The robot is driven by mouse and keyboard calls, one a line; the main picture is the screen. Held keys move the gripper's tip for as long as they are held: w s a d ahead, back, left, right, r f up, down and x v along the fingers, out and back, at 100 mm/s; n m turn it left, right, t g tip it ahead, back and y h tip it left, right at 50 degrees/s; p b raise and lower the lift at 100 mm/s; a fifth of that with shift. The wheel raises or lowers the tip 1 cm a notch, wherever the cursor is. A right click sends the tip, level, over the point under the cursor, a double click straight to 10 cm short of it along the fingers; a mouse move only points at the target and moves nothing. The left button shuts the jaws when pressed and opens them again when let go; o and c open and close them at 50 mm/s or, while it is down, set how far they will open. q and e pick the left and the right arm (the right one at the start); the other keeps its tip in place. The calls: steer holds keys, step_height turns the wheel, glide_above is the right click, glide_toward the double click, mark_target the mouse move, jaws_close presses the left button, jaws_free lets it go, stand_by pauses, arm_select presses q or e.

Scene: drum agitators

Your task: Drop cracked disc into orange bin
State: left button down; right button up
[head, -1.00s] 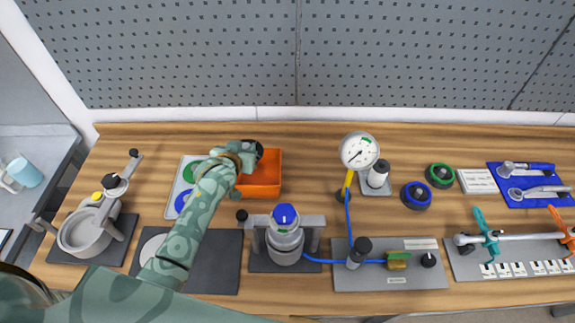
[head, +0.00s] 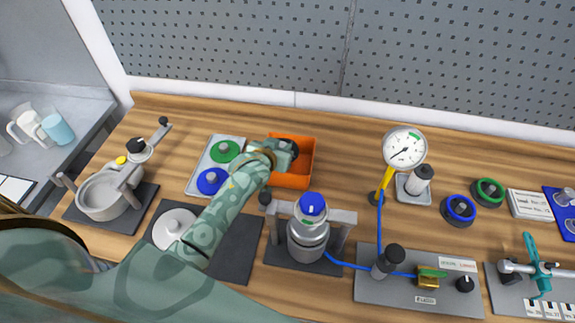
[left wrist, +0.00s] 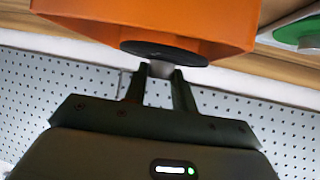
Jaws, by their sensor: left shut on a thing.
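The orange bin (head: 294,181) stands at the back of the bench, left of the gauge. My left gripper (head: 288,148) is over the bin's back-left part. In the left wrist view, my left gripper (left wrist: 158,74) is shut on the short grey knob of a dark disc (left wrist: 165,53). The disc lies against the orange bin (left wrist: 150,25) in that picture; how deep it is in the bin I cannot tell. No crack shows on it from here. My right gripper is not in view.
Left of the bin, a grey tray (head: 195,183) holds a green disc (head: 225,152) and a blue disc (head: 211,181). A blue-topped canister (head: 308,240) stands in a frame in front. The gauge (head: 404,148) rises to the right. Bare wood lies behind the bin.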

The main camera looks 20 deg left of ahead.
arm_select(q)
steer(key=c, duration=1.1)
jaws_free()
steer(key=shift+o, duration=0.2)
steer(key=p+v, duration=0.1)
steer(key=v, duration=0.6)
steer(key=shift+s+r+p, duration=0.15)
steer(key=shift+s+p, duration=0.05)
steer(key=shift+p, duration=0.15)
